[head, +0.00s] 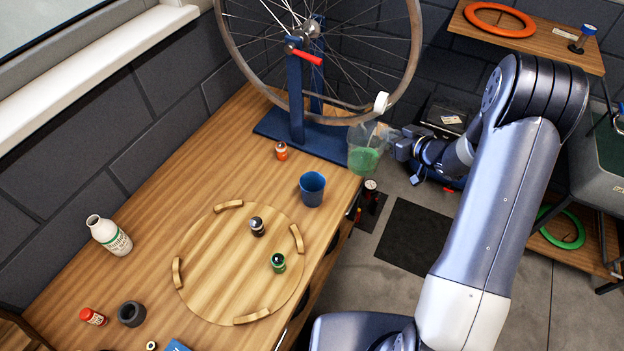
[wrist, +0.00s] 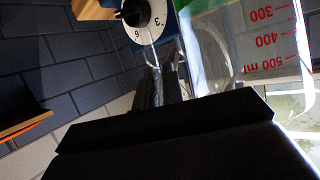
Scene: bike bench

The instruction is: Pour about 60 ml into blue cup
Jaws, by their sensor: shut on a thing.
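A clear measuring beaker (head: 369,137) with green liquid in its lower part is off the bench's right edge, in front of the wheel stand. My gripper (head: 393,143) is shut on it from the right and holds it up. In the wrist view the beaker (wrist: 262,45) shows red marks of 300, 400 and 500 ml, with green at its left edge. The liquid's exact level cannot be read. The blue cup (head: 312,188) stands upright on the bench, left of and below the beaker in the picture, apart from it. Its inside looks empty.
A bicycle wheel in a blue stand (head: 296,105) is behind the beaker, with a white dial (wrist: 150,22) close by. An orange can (head: 281,151) stands near the cup. A round wooden board (head: 215,260) carries two small jars. A white bottle (head: 108,235) stands left.

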